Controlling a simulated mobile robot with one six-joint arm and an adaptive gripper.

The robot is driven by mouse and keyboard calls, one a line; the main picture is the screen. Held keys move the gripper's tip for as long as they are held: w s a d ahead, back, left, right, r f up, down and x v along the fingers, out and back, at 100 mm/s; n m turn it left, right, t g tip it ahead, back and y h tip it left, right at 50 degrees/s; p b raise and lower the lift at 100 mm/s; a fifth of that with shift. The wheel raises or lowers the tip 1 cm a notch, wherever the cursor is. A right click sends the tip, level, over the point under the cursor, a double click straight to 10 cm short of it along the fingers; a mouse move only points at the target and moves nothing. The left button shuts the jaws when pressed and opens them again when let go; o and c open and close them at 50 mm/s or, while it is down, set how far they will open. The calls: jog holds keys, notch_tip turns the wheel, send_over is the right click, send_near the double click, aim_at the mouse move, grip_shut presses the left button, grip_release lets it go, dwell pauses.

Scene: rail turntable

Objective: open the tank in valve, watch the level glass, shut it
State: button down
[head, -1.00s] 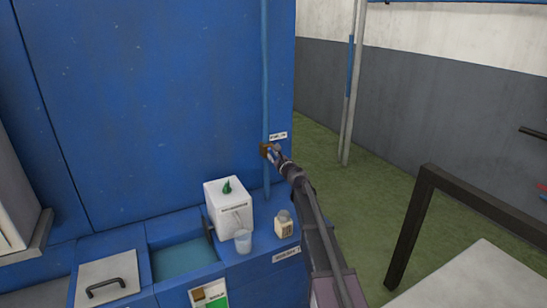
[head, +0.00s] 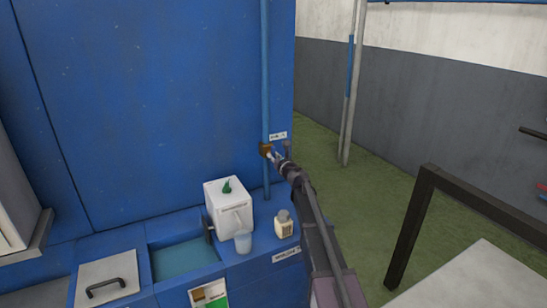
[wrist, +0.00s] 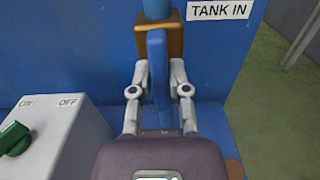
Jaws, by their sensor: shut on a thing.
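The tank in valve has a brass-coloured body (head: 265,149) on a vertical blue pipe (head: 266,90) against the blue cabinet. In the wrist view its blue lever (wrist: 157,75) stands between my fingers, below the brass body (wrist: 174,40). My gripper (wrist: 158,92) is shut on the lever, one finger on each side. In the head view my gripper (head: 274,157) reaches the valve from the lower right and covers most of the lever. A "TANK IN" label (wrist: 219,10) is beside the valve. I cannot make out a level glass.
A white box (head: 228,208) with a green knob (wrist: 14,138) marked ON and OFF stands left of my gripper. A cup (head: 243,242) and a small bottle (head: 284,224) stand in front. An open basin (head: 185,260) holds bluish liquid. A dark frame (head: 410,230) stands right.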

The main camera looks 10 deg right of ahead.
jog(key=c, duration=0.6)
grip_release()
jog(key=shift+c, duration=0.2)
jog(key=shift+s, duration=0.1)
jog(key=v, duration=1.1)
jog(key=shift+s, duration=0.35)
